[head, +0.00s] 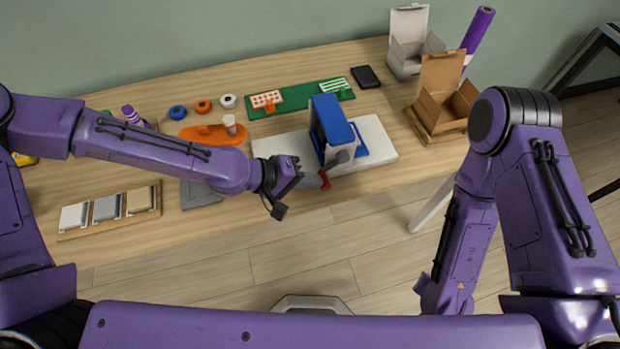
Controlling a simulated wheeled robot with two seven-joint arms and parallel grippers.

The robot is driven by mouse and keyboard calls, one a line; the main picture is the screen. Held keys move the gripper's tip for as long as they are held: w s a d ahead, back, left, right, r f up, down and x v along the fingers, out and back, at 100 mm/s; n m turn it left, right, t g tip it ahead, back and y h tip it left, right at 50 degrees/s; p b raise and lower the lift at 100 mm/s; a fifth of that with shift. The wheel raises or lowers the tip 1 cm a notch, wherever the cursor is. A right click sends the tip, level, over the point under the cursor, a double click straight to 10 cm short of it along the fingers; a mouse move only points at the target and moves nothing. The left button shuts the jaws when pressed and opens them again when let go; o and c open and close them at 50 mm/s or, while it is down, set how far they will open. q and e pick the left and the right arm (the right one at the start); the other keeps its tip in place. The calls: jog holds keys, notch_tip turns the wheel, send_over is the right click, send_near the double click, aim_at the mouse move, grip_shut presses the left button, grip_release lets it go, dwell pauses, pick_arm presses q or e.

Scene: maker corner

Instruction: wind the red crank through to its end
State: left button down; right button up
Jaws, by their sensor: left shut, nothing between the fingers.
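A blue and white machine (330,130) stands upright on a white board (379,134) near the table's front edge. A grey part shows low on its front side.
Behind stand a green board (296,98), a black flat item (365,76) and tape rolls (203,106). Open boxes (447,100) stand at the right. An orange tool (205,134) and a sample tray (110,208) are at the left. Floor is free in front.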

pick_arm(q)
jog(key=shift+d+f+b, duration=0.2)
jog(key=shift+f+b, duration=0.35)
jog(key=shift+f, duration=0.05)
jog(key=shift+d+f+b, duration=0.15)
jog(key=shift+f+b, duration=0.4)
jog(key=shift+s+a+r, duration=0.1)
jog(key=shift+r, duration=0.05)
jog(key=shift+s, duration=0.1)
